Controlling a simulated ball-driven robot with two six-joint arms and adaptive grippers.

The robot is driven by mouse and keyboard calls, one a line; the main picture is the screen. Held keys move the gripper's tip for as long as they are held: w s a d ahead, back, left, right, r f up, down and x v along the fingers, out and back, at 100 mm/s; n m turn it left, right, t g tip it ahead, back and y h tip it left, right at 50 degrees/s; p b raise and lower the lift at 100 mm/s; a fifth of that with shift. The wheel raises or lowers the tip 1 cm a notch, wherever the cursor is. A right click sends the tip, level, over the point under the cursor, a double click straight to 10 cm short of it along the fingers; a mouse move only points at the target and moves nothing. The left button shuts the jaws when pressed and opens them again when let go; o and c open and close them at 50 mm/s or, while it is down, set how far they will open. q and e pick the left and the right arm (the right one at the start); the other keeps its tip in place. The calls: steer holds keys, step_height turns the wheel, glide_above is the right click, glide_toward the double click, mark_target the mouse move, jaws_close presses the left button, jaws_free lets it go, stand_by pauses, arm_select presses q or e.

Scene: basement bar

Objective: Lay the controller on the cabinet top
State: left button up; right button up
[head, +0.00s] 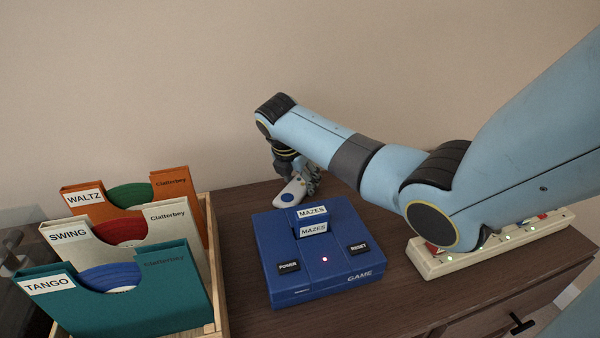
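The controller (289,193) is a small pale piece with a blue disc on its face. It is in the head view just behind the blue game console, low over or on the back of the dark wooden cabinet top (238,212). My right gripper (305,181) reaches down at the controller's far end, with its fingers around it; it looks shut on the controller. The arm partly hides the gripper. I cannot tell whether the controller's underside touches the wood. My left gripper is not in view.
The blue game console (345,267) with a MAZES cartridge (313,230) stands in the middle. A wooden crate (213,265) of record sleeves is on the left. A cream power strip (470,262) with lit green lights lies at right, under my arm. The wall (230,90) rises behind.

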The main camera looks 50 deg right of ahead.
mark_target(290, 194)
steer(key=shift+o, duration=1.3)
steer(key=shift+f, duration=0.15)
steer(key=shift+r, duration=0.5)
steer(key=p+v, duration=0.2)
steer(key=v, duration=1)
steer(key=shift+r, duration=0.25)
